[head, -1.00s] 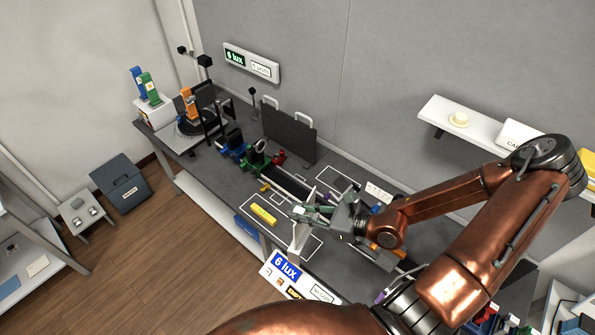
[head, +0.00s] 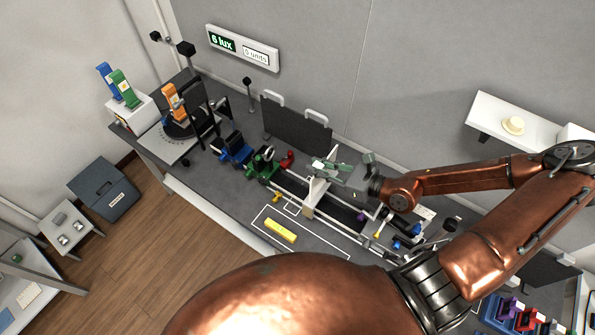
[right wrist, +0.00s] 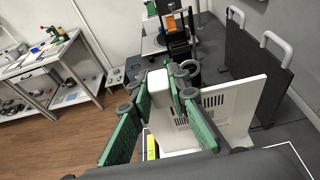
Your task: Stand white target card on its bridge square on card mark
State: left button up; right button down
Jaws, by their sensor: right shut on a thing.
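My right gripper (head: 330,167) is shut on the white target card (head: 315,190), which it holds upright, partly hidden by the fingers. In the right wrist view the green fingers (right wrist: 160,105) close on the white bridge block (right wrist: 159,86), and the white card plate (right wrist: 245,108) with dark slotted patches stands to its right. The card appears over the dark rail (head: 340,211) on the grey bench; I cannot tell whether it touches anything below. The card mark cannot be made out for certain among the white outlines on the bench. My left gripper is not in view.
A yellow bar (head: 281,231) lies in a white outline in front of the rail. Green (head: 262,164) and blue (head: 233,149) holders stand left of the card. A dark panel with handles (head: 296,127) stands behind. A wall shelf (head: 500,118) is at upper right.

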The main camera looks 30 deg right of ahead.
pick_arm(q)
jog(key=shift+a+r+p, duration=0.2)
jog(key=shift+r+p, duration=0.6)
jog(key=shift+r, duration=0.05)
pick_arm(e)
jog(key=w+a+f, duration=0.2)
jog(key=w+f, duration=0.8)
jog(key=f, duration=0.1)
jog(key=shift+f, duration=0.2)
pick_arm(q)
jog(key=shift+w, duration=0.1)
pick_arm(e)
jog(key=shift+a, duration=0.15)
jog(key=shift+f, duration=0.2)
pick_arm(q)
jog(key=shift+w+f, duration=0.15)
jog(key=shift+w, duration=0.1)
pick_arm(e)
jog(key=c, duration=1.8)
grip_release()
jog(key=shift+s, duration=0.1)
